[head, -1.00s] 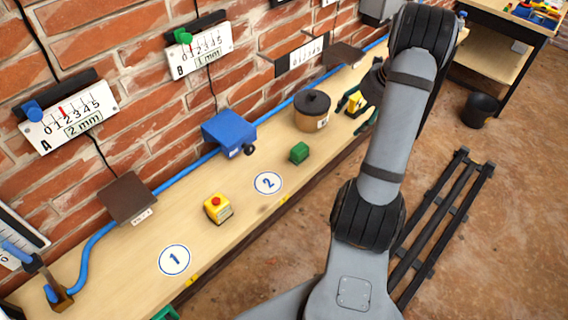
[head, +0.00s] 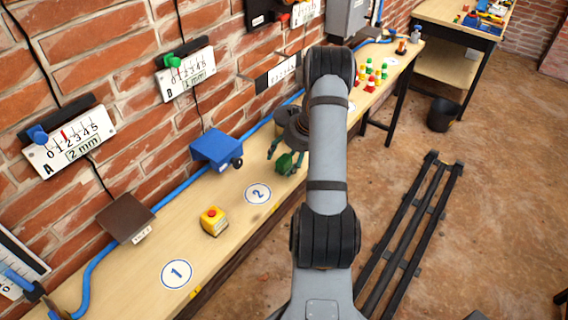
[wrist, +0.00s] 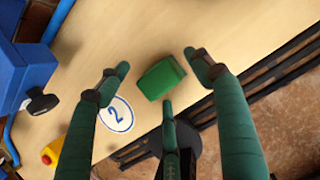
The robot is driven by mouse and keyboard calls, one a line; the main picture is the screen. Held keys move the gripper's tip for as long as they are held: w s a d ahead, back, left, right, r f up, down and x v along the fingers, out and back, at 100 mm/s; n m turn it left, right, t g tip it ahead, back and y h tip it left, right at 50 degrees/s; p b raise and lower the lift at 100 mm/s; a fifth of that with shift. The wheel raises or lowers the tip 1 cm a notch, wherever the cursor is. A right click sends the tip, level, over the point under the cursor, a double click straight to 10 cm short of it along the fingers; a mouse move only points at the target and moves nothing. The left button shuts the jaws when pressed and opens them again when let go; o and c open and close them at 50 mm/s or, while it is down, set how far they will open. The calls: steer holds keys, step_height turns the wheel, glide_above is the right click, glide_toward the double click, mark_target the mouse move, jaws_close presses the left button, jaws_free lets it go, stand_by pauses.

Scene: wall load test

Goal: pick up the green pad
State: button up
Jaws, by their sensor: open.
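The green pad (head: 286,165) is a small green block on the wooden bench, just beyond the round label 2 (head: 258,194). In the wrist view the pad (wrist: 161,77) lies between the spread green fingers of my gripper (wrist: 156,61). The left and right fingertips stand on either side of it, and a third finger is below it in the picture. In the head view my gripper (head: 286,155) is over the pad, with its fingers apart. I cannot tell whether any finger touches the pad. The pad appears to rest on the bench.
A yellow block with a red top (head: 213,221) stands between label 1 (head: 177,273) and label 2. A blue box with a black knob (head: 216,149) sits at the wall side. A blue hose (head: 178,185) runs along the wall. The bench's front edge is near the pad.

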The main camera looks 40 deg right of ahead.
steer(key=shift+c, duration=0.2)
steer(key=c, duration=0.9)
steer(key=shift+r, duration=0.15)
